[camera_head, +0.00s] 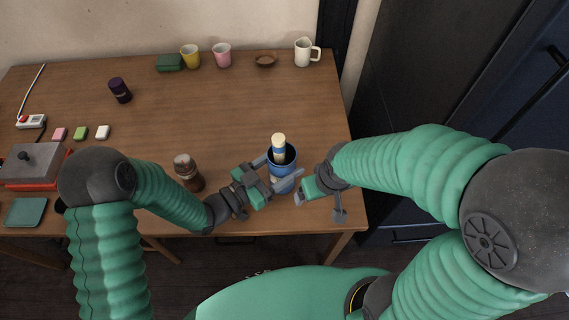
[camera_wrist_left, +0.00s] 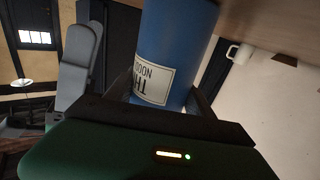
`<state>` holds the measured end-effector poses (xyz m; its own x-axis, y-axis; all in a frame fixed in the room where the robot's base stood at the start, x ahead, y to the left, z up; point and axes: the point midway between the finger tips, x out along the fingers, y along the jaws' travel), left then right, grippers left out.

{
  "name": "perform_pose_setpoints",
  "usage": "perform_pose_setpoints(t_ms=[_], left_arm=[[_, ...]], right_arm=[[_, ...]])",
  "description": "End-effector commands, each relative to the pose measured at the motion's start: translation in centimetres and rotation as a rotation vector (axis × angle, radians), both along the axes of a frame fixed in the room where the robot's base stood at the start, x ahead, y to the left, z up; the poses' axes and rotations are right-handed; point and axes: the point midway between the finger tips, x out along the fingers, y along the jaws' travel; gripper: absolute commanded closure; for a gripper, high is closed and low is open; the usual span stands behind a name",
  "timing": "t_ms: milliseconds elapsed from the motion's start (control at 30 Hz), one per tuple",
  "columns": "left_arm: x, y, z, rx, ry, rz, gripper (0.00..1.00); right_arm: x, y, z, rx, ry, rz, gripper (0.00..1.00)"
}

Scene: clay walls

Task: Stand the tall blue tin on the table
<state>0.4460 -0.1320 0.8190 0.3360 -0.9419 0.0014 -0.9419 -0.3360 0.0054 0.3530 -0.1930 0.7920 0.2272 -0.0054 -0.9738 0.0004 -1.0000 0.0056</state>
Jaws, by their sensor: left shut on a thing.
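The tall blue tin (camera_head: 283,163) is near the table's front right edge in the head view. It looks roughly upright, its dark mouth up, with a cream and blue cylinder (camera_head: 279,147) sticking out. My left gripper (camera_head: 275,173) is shut on its side. In the left wrist view the blue tin (camera_wrist_left: 172,45) fills the space between the fingers, with a white lettered label facing the camera. I cannot tell whether its base touches the table. My right gripper (camera_head: 320,208) is just right of the tin, looks open and holds nothing visible.
The wooden table (camera_head: 190,115) is clear behind the tin. A brown jar (camera_head: 187,172) stands left of my left gripper. Yellow and pink cups, a small bowl and a white mug (camera_head: 303,53) line the back.

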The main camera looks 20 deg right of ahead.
Motion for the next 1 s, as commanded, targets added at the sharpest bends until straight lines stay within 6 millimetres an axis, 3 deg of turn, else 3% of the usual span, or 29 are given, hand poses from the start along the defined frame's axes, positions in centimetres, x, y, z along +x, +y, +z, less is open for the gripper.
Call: perform_pose_setpoints(t_ms=[300, 333, 500, 800, 1000], left_arm=[[0.0, -0.1, -0.4, -0.001, -0.001, -0.001, 0.79], [0.0, -0.1, -0.3, 0.0, -0.001, -0.001, 0.35], [0.0, 0.0, -0.3, -0.001, -0.001, -0.001, 0.16], [0.0, -0.1, 0.1, 0.0, -0.001, -0.001, 0.16], [-1.1, 3.2, -0.1, 0.003, 0.001, 0.003, 0.16]], right_arm=[[0.0, 0.0, -0.3, 0.0, 0.0, 0.0, 0.13], [0.0, 0.0, -0.2, 0.0, 0.0, -0.001, 0.13], [0.0, 0.0, -0.2, 0.0, 0.0, 0.0, 0.13], [0.0, 0.0, 0.2, 0.0, 0.0, 0.0, 0.13], [0.0, 0.0, 0.3, 0.0, 0.0, 0.0, 0.13]])
